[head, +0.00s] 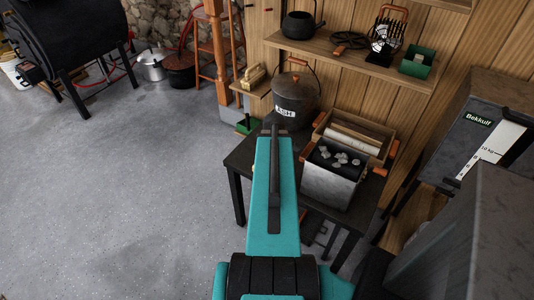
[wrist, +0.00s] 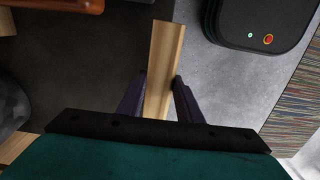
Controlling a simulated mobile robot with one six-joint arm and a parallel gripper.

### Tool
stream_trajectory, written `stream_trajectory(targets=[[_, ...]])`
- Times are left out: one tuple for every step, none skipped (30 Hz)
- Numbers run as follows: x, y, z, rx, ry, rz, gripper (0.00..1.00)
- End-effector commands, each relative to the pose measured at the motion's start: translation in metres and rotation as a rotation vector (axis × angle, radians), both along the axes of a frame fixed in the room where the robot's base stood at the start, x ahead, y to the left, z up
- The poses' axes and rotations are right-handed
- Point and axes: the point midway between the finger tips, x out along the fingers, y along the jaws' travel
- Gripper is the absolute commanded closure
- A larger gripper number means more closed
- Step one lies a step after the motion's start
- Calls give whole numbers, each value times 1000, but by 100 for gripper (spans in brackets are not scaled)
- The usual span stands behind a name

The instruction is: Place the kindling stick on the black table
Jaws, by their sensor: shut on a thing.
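The kindling stick (wrist: 165,55) is a pale, straight piece of wood in the wrist view. My gripper (wrist: 160,92) is shut on it, with a dark finger on each side. In the head view, my teal arm covers the middle, and neither the gripper nor the stick can be made out. The black table (head: 241,158) stands beyond and to both sides of my arm, against the plank wall. Part of its top is hidden by my arm.
On the table stand a grey metal box (head: 328,188) with pale lumps, a wooden crate (head: 375,134) and an ash bucket (head: 297,97). A shelf (head: 350,58) hangs above. A dark scale cabinet (head: 470,135) is at right. The table's left end looks bare.

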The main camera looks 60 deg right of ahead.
Motion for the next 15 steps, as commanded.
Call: stream_trajectory(targets=[[5,-6,0,0,0,0,90],[7,-8,0,0,0,0,90],[9,-11,0,0,0,0,90],[12,-13,-1,0,0,0,90],[14,-16,-1,0,0,0,90],[16,-19,-1,0,0,1,90],[18,-21,-1,0,0,1,90],[21,-23,-2,0,0,1,90],[23,-27,-2,0,0,1,90],[25,-29,-2,0,0,1,90],[27,-31,-3,0,0,1,90],[30,-34,-3,0,0,1,90],[32,-36,-3,0,0,1,90],[34,-39,-3,0,0,1,90],[37,-42,-4,0,0,1,90]])
